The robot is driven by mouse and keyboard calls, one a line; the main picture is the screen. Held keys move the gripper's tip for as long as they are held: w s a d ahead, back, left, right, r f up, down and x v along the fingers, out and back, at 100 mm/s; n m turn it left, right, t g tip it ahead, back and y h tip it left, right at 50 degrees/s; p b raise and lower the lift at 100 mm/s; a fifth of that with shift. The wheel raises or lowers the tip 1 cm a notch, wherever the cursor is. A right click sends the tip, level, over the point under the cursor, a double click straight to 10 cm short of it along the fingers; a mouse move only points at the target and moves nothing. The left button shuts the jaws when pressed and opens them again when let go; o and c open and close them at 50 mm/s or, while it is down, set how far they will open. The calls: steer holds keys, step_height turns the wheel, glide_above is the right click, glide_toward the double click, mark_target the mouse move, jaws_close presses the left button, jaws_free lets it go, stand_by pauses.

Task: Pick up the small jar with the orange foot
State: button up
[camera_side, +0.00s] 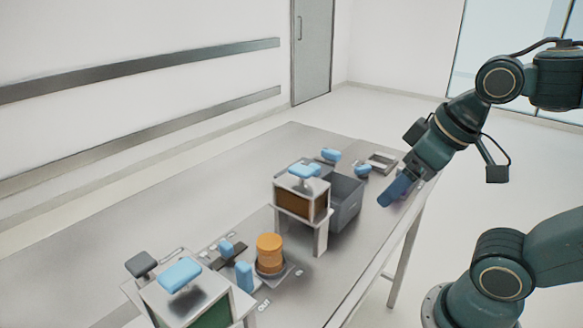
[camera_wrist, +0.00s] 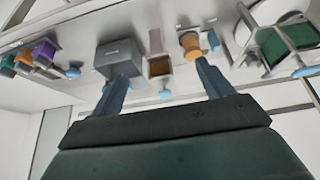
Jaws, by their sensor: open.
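My gripper (camera_side: 396,190) is open and empty above the right edge of the table in the side view. Its two fingers reach up into the wrist view (camera_wrist: 162,78), apart, with nothing between them. A small orange piece (camera_wrist: 24,55) stands at the far left of the wrist view, between a green and a purple piece; it is too small to tell whether it is the jar's foot. A larger orange round container (camera_side: 269,253) stands on a plate at the front of the table; it also shows in the wrist view (camera_wrist: 190,44), beyond the right finger.
A grey open bin (camera_side: 346,205) stands mid-table, beside a white stand with a brown panel (camera_side: 301,204). A green-panelled box (camera_side: 205,310) is at the front. Several light blue pieces (camera_side: 244,275) are scattered about. The table's left part (camera_side: 180,210) is clear.

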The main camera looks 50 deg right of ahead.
steer(key=n+g, duration=0.6)
steer(key=n, duration=0.3)
glide_above(269, 241)
step_height(269, 241, down, 7)
steer(key=shift+d, duration=0.15)
steer(key=shift+f, duration=0.1)
steer(key=shift+f, duration=4.25)
steer(key=shift+f, duration=0.1)
steer(key=shift+f, duration=2.5)
steer(key=shift+c, duration=0.2)
